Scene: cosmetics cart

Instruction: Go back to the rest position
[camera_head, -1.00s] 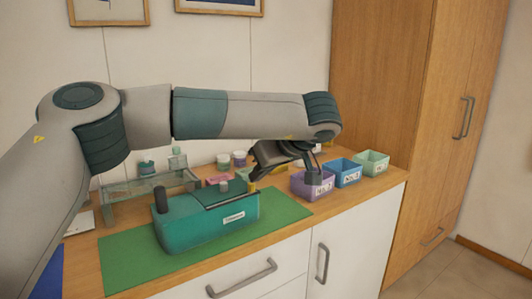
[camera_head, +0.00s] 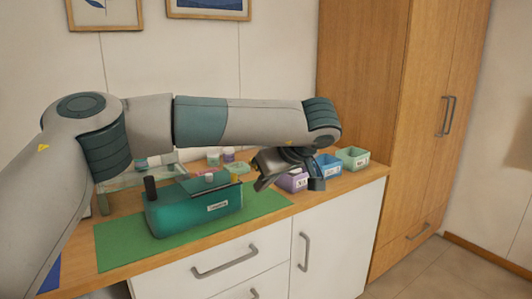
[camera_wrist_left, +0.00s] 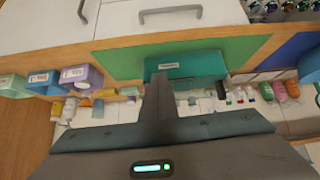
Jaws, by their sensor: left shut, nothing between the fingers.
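My left gripper (camera_head: 262,186) is shut and empty in the head view. It hangs from my left arm just right of a teal box (camera_head: 193,212) and in front of a purple bin (camera_head: 292,182), which it partly hides. In the left wrist view the shut fingers (camera_wrist_left: 159,82) point toward the teal box (camera_wrist_left: 188,68), apart from it as far as I can tell. My right gripper is not in view.
The teal box stands on a green mat (camera_head: 120,248) on the wooden counter. A blue bin (camera_head: 327,167) and a green bin (camera_head: 352,158) stand at the right. Small bottles and jars stand behind the box. A tall wooden cabinet (camera_head: 400,120) stands at right.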

